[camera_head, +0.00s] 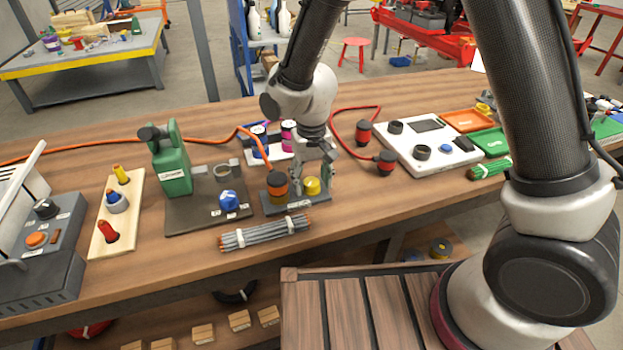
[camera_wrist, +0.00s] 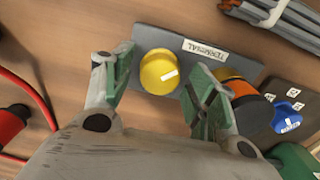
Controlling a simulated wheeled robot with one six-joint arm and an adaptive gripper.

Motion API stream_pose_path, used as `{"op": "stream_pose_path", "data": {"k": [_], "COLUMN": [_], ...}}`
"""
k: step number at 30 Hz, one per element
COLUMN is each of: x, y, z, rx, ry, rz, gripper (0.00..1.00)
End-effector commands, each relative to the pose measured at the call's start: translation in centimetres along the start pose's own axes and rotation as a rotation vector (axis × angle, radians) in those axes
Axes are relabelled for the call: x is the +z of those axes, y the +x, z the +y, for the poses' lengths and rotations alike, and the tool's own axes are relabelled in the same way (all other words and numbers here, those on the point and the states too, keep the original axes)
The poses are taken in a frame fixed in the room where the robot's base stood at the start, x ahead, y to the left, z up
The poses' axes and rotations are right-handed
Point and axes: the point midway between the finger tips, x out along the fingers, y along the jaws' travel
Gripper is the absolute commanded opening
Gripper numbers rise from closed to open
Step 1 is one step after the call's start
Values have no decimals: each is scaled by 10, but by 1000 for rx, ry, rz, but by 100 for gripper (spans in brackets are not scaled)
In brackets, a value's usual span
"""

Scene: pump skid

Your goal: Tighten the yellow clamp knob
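The yellow clamp knob (camera_wrist: 155,68) is a round cap with a white mark. It sits on a dark grey base plate (camera_wrist: 152,37) labelled TERMINAL, and it also shows in the head view (camera_head: 312,186). My gripper (camera_wrist: 160,80) is open, with one green-padded finger on either side of the knob. Gaps show between the pads and the knob, and I see no contact. In the head view my gripper (camera_head: 316,176) points down over the plate and partly hides the knob.
A black cylinder with an orange band (camera_head: 277,187) stands close beside the knob, near one finger. A blue knob (camera_head: 229,201) and a green device (camera_head: 171,165) are further left. A bundle of grey rods (camera_head: 265,233) lies in front. Red-capped cable plugs (camera_head: 385,163) are at right.

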Motion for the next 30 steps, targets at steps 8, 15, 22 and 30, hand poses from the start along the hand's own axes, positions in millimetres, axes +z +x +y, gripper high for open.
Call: {"op": "stream_pose_path", "data": {"k": [8, 15, 22, 30], "x": [0, -1, -1, 0], "y": [-2, -40, -90, -119], "z": [0, 0, 0, 0], "rx": [0, -2, -2, 0], "ry": [-1, -1, 0, 0], "rz": [-1, 4, 3, -1], "gripper": [58, 58, 58, 58]}}
